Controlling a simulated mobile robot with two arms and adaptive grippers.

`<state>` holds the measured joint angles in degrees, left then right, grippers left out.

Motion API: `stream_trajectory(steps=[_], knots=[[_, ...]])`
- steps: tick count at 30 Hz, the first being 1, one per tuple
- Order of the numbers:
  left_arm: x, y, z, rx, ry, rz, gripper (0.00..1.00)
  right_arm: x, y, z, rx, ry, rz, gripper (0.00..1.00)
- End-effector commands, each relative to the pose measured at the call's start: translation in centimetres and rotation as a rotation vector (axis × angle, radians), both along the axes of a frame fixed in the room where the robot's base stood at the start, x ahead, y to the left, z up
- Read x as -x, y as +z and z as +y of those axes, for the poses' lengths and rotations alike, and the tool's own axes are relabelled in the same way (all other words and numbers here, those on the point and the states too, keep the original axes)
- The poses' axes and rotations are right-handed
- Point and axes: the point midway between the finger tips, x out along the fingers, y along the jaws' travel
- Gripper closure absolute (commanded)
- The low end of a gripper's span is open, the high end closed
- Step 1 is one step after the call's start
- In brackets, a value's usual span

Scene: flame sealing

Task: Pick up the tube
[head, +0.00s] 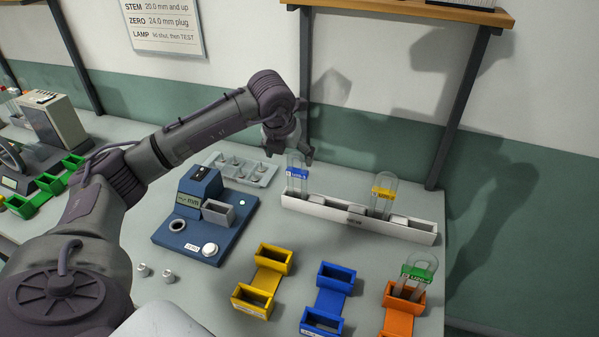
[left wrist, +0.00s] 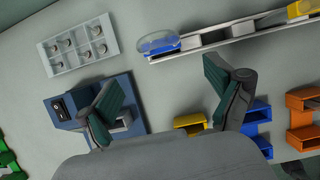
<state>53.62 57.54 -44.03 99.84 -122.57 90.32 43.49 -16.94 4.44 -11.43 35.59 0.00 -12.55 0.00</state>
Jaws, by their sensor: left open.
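Three clear tubes are in view. A blue-labelled tube (head: 297,174) stands at the left end of the long white rack (head: 335,216); it also shows in the left wrist view (left wrist: 159,45). A yellow-labelled tube (head: 383,194) stands further right in that rack. A green-labelled tube (head: 416,274) leans in the orange holder (head: 398,319). My left gripper (head: 288,150) is open and empty, close above the blue-labelled tube in the head view. In the left wrist view its spread fingers (left wrist: 163,100) have no tube between them. My right gripper is not in view.
A blue gauge station (head: 170,237) and a grey tray of small plugs (head: 256,177) stand left of the rack. Yellow (head: 268,277) and blue (head: 330,298) holders sit in front. Two loose plugs (head: 168,276) lie at left. Shelf posts (head: 306,70) rise behind the rack.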

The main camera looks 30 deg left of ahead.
Motion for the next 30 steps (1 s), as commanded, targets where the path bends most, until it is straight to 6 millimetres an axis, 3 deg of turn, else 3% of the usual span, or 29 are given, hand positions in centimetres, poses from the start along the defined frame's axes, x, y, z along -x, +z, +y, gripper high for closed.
stream_trajectory(steps=[3,6,11,17,22,30], knots=[[-0.8,-2.0,0.2,0.001,-0.001,0.005,0.08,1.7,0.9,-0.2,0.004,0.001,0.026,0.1],[-1.4,-3.4,0.3,0.002,0.0,0.003,0.08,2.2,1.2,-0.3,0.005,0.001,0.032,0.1],[-1.8,-4.4,0.3,0.002,-0.002,0.001,0.08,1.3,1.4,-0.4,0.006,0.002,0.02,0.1],[-2.8,-6.4,0.3,0.002,-0.001,0.006,0.08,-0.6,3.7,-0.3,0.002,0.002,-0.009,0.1],[-3.6,-8.7,0.5,0.002,-0.001,0.002,0.08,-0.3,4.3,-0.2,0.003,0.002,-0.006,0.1],[-3.8,-9.2,0.6,0.001,-0.003,-0.001,0.08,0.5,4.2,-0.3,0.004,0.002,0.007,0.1]])
